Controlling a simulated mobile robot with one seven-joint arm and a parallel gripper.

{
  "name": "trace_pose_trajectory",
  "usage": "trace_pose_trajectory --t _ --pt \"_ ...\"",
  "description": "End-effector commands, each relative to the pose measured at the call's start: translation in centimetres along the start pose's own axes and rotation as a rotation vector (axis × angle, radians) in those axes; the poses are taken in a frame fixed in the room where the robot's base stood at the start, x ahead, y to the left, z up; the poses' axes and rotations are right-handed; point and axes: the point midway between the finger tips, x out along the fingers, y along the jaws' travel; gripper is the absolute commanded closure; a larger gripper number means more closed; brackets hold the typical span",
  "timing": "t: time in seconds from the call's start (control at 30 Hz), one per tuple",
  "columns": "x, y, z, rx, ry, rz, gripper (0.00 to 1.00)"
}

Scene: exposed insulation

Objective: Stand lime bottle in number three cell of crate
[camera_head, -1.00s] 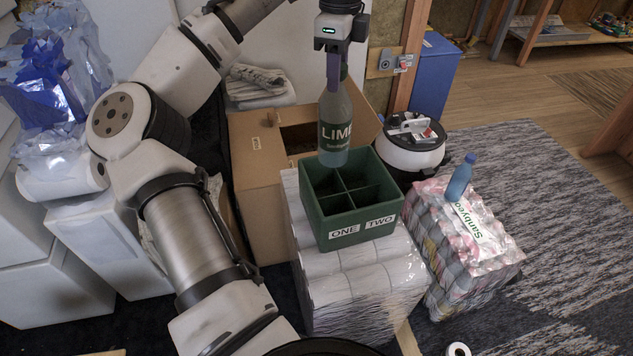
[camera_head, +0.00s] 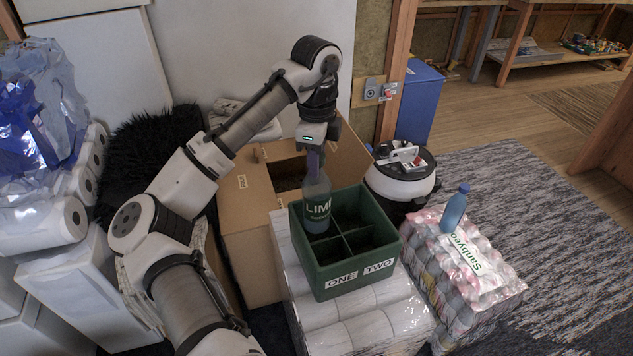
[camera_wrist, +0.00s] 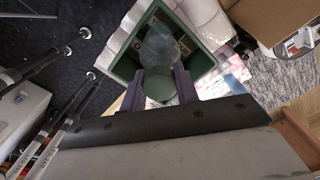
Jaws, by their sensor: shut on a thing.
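The lime bottle (camera_head: 317,207), clear grey with a dark LIME label, is upright at the back-left cell of the green crate (camera_head: 345,281). Its base appears to be at or inside that cell's opening; I cannot tell whether it touches the floor. My gripper (camera_head: 315,158) is shut on the bottle's neck from above. In the wrist view, my gripper's fingers (camera_wrist: 163,90) are either side of the bottle (camera_wrist: 160,46), with the crate (camera_wrist: 126,67) around it. The crate's front reads ONE at left and TWO at right.
The crate stands on white wrapped rolls (camera_head: 365,318). A blue bottle (camera_head: 455,210) stands on a wrapped pack (camera_head: 480,292) to the right. A cardboard box (camera_head: 246,215) is behind left, and a round black-and-white machine (camera_head: 403,182) behind right. The crate's other cells look empty.

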Motion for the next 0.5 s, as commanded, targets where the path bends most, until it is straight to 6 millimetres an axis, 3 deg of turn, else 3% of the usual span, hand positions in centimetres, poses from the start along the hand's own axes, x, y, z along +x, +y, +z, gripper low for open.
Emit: trace_pose_trajectory --t 0.5 --pt "5.9 0.1 -0.1 0.001 0.002 0.002 1.0"
